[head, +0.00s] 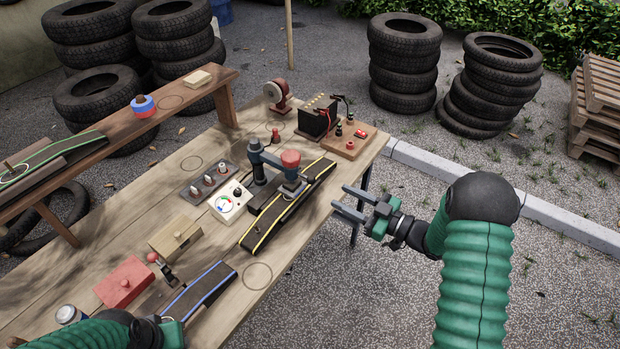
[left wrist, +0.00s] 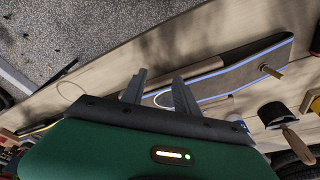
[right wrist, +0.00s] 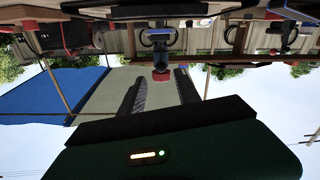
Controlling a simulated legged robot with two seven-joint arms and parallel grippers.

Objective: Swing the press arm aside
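The press stands mid-bench: a dark grey post (head: 258,168) with a blue-grey press arm (head: 271,158) reaching right to a red-topped head (head: 291,158). The head is over a yellow-edged tread strip (head: 286,207) and appears to bear on it. My right gripper (head: 340,198) is open and empty, right of the press and apart from it. In the right wrist view, upside down, the red top (right wrist: 161,75) shows between its fingers, farther off. My left gripper (left wrist: 160,80) is open and empty near a blue-edged strip (left wrist: 225,82); its fingers are hidden in the head view.
A red box (head: 123,284) and tan box (head: 175,238) lie nearer. Space right of the bench is free.

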